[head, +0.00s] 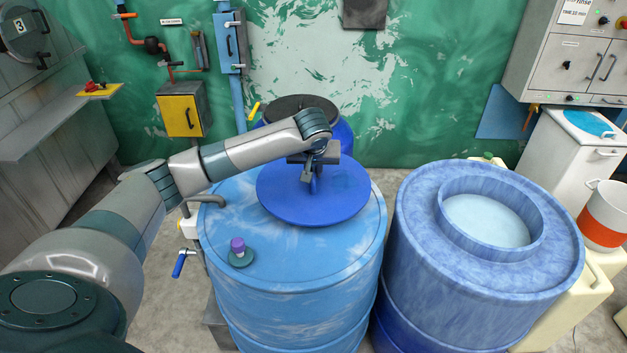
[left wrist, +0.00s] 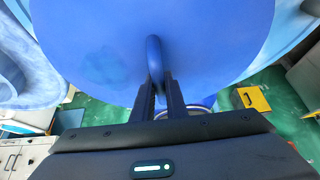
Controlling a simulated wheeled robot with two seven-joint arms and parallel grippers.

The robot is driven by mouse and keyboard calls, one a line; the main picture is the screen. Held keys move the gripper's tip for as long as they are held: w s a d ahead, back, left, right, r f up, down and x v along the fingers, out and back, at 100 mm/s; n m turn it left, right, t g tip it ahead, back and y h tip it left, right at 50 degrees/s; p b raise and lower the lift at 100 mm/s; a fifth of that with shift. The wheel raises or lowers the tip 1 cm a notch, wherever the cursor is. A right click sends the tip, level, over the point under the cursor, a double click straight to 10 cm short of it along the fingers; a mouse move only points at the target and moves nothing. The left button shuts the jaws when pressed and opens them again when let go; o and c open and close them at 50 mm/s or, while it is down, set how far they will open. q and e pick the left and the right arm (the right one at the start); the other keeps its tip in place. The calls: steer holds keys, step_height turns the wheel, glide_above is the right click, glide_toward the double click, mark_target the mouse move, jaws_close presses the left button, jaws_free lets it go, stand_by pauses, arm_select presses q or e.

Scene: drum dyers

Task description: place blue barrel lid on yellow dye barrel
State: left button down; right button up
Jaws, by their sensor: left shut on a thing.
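The blue barrel lid (head: 350,190) is a flat round disc over the top of the left blue barrel (head: 255,315). I cannot tell whether it touches that barrel. My left gripper (head: 313,182) is shut on the lid's upright loop handle; in the left wrist view the handle (left wrist: 154,57) sits between the fingers (left wrist: 160,88), and the lid (left wrist: 215,40) fills the upper middle. A mottled blue barrel (head: 415,225) stands to the right with a raised round collar and pale contents inside. I see no clearly yellow barrel. My right gripper is not in view.
A purple-capped fitting (head: 238,250) stands on the left barrel's top. A dark-topped blue barrel (head: 300,104) is behind it. An orange-and-white bucket (head: 604,222) and a cream container (head: 598,285) are at the far right. Grey floor shows between the barrels and the wall.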

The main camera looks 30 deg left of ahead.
arm_select(q)
steer(key=shift+f+p, duration=0.75)
steer(key=shift+f, duration=1.2)
steer(key=shift+f, duration=0.15)
steer(key=c, duration=1.8)
jaws_free()
steer(key=shift+o, duration=0.2)
steer(key=b+v, duration=0.2)
steer(key=v, duration=1)
